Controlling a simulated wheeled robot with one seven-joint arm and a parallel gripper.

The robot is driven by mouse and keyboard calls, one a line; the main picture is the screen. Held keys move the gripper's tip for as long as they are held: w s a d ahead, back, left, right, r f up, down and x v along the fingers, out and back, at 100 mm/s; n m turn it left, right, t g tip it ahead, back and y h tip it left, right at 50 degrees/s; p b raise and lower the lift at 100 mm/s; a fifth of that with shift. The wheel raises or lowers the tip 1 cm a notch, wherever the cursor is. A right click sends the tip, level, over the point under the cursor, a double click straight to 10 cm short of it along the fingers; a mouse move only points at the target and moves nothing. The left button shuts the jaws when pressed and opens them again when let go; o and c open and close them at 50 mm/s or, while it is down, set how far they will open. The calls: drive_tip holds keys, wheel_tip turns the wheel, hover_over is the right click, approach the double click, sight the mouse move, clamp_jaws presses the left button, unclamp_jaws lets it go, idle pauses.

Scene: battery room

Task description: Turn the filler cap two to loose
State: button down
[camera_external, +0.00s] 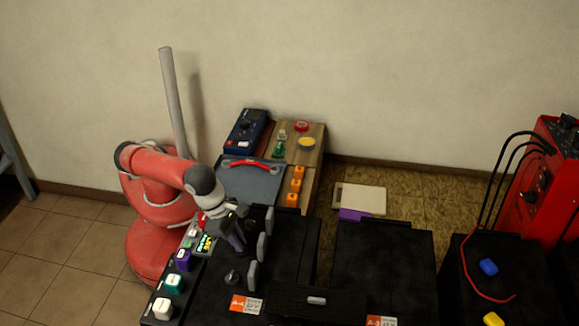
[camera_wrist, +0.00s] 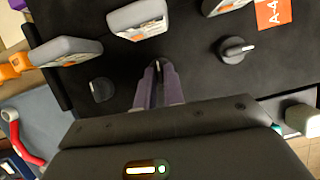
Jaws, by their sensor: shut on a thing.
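My gripper (camera_external: 238,243) is over the near black battery (camera_external: 205,292), pointing down. In the wrist view its purple fingers (camera_wrist: 158,74) are shut on a dark round cap (camera_wrist: 158,63), the middle of three in a row. The fingers hide most of this cap; a small pale mark shows on its top. One neighbouring black cap (camera_wrist: 101,89) is on the left, and another cap (camera_wrist: 236,49) with a white pointer line is on the right. That right cap also shows in the external view (camera_external: 232,278). The held cap is hidden there.
Grey upright blocks (camera_external: 262,247) stand close beside the caps. A strip with coloured knobs (camera_external: 174,284) runs along the battery's left edge. A blue meter (camera_external: 246,130) and a board with orange pieces (camera_external: 296,186) lie behind. A red cabled unit (camera_external: 541,190) stands at right.

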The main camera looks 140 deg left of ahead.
drive_tip(key=c, duration=1.5)
unclamp_jaws()
drive_tip(key=shift+r, duration=0.1)
drive_tip(key=v, duration=0.7)
drive_tip(key=shift+r, duration=0.3)
